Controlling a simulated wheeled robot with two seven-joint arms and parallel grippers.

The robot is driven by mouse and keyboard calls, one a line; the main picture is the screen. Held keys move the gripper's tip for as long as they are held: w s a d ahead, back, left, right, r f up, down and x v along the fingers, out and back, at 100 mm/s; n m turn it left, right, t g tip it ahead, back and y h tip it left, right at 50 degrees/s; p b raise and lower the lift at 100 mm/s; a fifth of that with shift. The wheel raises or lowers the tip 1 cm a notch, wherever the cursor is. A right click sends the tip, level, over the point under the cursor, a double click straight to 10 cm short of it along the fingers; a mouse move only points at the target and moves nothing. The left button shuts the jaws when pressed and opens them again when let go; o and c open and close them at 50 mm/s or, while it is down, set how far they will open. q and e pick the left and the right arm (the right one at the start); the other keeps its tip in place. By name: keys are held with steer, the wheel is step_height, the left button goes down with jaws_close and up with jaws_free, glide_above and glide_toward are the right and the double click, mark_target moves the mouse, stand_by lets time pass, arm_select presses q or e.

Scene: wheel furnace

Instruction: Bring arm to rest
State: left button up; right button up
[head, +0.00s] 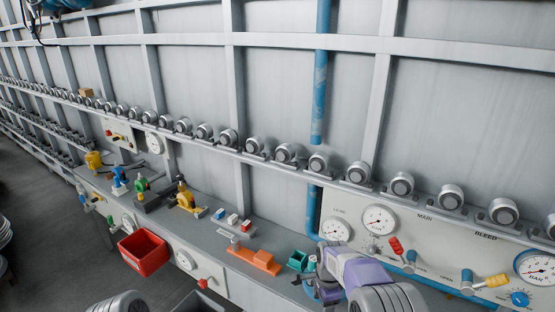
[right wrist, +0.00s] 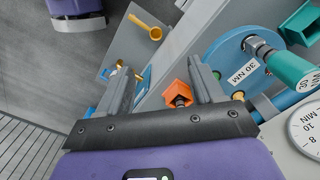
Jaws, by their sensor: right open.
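My right gripper (right wrist: 163,78) is open in the right wrist view, its two grey fingers spread wide with nothing held between them. An orange block (right wrist: 178,94) with a dark round end shows between the fingers, apparently beyond them. In the head view my right arm's purple wrist (head: 362,272) reaches in from the bottom right over the front of the bench, by the left end of the gauge panel. Its fingers are hard to make out there. Only a grey part of my left arm (head: 118,303) shows at the bottom edge; the left gripper is out of frame.
The gauge panel (head: 400,235) has red and yellow handles. A blue disc marked 30 NM (right wrist: 229,60) and a teal handle (right wrist: 290,68) are close right of the gripper.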

steer(key=s+f+n+b, duration=0.1)
steer(key=s+f+n, duration=0.15)
steer(key=f, duration=0.35)
steer(key=s+d+f+n+y+b, duration=0.1)
steer(key=s+f, duration=0.3)
steer(key=f, duration=0.2)
steer(key=s+f+n+b, duration=0.1)
steer(key=s+f+n, duration=0.15)
steer(key=f, duration=0.45)
arm_select(q)
steer(key=f+b, duration=0.1)
steer(key=f, duration=0.2)
steer(key=w+f+b, duration=0.1)
steer(key=f, duration=0.1)
steer(key=shift+w+f, duration=0.1)
steer(key=shift+f, duration=0.3)
arm_select(e)
steer(key=s+a+f+n+y, duration=0.1)
steer(key=s+a+f+n, duration=0.1)
steer(key=s, duration=0.6)
steer(key=s+a+f+n+y, duration=0.1)
steer(key=s+f+n, duration=0.3)
steer(key=s, duration=0.4)
steer(key=shift+s+a+f+n+t+y, duration=0.15)
steer(key=shift+a+f+n+t+y, duration=0.2)
steer(key=shift+a+f, duration=0.35)
